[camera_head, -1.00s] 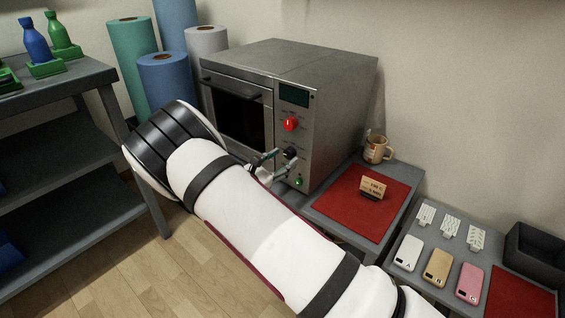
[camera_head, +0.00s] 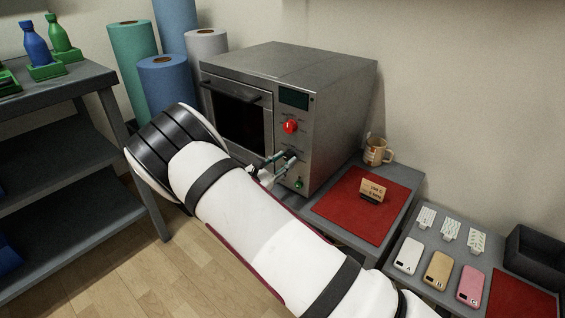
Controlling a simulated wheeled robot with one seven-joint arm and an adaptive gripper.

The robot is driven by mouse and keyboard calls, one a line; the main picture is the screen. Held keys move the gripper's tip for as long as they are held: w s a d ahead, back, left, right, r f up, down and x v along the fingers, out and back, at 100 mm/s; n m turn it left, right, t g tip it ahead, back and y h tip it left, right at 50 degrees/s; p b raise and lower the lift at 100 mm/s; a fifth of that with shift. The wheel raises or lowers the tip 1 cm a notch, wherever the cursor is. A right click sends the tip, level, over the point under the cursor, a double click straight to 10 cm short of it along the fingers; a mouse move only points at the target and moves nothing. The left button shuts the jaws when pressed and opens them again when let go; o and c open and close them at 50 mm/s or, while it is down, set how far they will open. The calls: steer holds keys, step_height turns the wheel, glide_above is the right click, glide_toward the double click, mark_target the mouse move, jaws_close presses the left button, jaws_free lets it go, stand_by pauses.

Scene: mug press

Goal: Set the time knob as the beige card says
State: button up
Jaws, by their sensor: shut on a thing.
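The steel oven-like press (camera_head: 330,110) stands at the centre with a dark display (camera_head: 293,98). A red knob (camera_head: 290,126) is on its panel, with a lower black knob beneath it, the time knob (camera_head: 291,154), mostly covered by my fingers. The knob's pointer is hidden.
A beige mug (camera_head: 377,152) stands behind the red mat (camera_head: 345,206). Several phone cases, white patterned pieces and a dark bin (camera_head: 535,250) are at the right. Rolls (camera_head: 168,85) and a grey shelf (camera_head: 75,80) with bottles are at the left. A green button (camera_head: 299,184) sits below the knob.

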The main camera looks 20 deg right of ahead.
steer(key=m, duration=0.4)
steer(key=shift+m+b, duration=0.3)
steer(key=shift+b, duration=0.1)
steer(key=shift+a+m+b, duration=0.1)
steer(key=shift+m+b, duration=0.6)
steer(key=shift+m, duration=1.5)
steer(key=o, duration=1.2)
steer(key=v, duration=1.2)
steer(key=shift+w, duration=0.1)
